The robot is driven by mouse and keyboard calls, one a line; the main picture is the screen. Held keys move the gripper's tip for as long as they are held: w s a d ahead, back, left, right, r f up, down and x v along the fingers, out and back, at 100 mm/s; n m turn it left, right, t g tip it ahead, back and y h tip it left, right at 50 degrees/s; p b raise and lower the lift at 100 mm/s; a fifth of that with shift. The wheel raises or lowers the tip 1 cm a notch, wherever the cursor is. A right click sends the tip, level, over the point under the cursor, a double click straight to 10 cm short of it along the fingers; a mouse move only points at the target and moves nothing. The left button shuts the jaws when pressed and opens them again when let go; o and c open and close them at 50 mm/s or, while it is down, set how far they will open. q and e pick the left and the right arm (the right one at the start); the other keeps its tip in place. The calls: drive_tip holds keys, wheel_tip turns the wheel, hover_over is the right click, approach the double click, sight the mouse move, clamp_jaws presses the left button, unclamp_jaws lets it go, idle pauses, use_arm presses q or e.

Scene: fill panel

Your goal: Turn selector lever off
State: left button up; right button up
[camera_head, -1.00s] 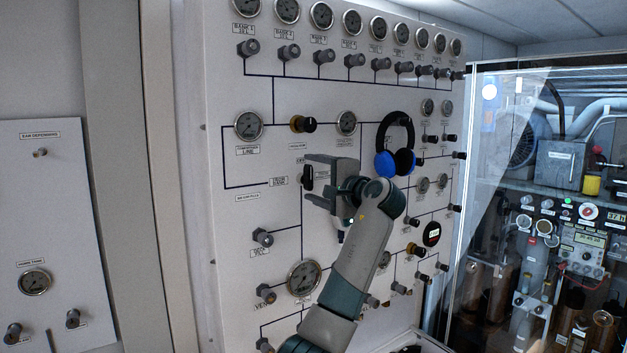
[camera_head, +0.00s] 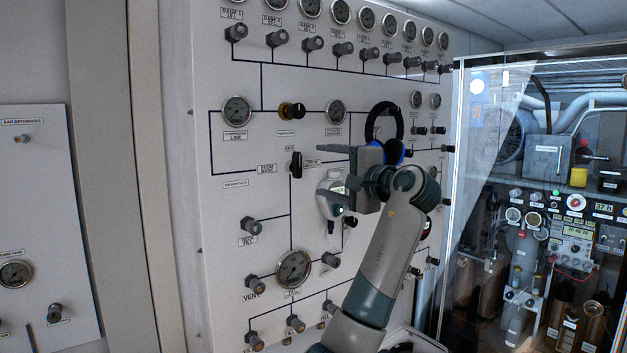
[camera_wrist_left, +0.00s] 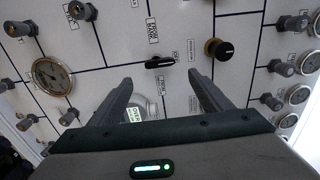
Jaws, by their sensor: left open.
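The selector lever (camera_head: 296,162) is a small black handle on the white panel. In the head view it stands roughly upright, with an OFF label just above it and another label to its right. It also shows in the left wrist view (camera_wrist_left: 159,62), lying roughly level across that picture, just beyond the fingertips. My left gripper (camera_head: 325,168) is open and empty, its fingers pointing at the panel just right of the lever and apart from it. In the left wrist view the gap between the fingers (camera_wrist_left: 160,82) lines up with the lever. My right gripper is out of view.
Blue-and-black headphones (camera_head: 393,150) hang behind the gripper. A yellow-black knob (camera_head: 292,110) and a gauge (camera_head: 237,111) sit above the lever; a large gauge (camera_head: 294,268) sits below.

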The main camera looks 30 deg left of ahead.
use_arm(q)
drive_tip(key=b+v, duration=0.2)
drive_tip(key=v, duration=0.5)
drive_tip(key=shift+d+b, duration=0.3)
drive_tip(key=shift+d, duration=0.1)
drive_tip(key=shift+s, duration=0.1)
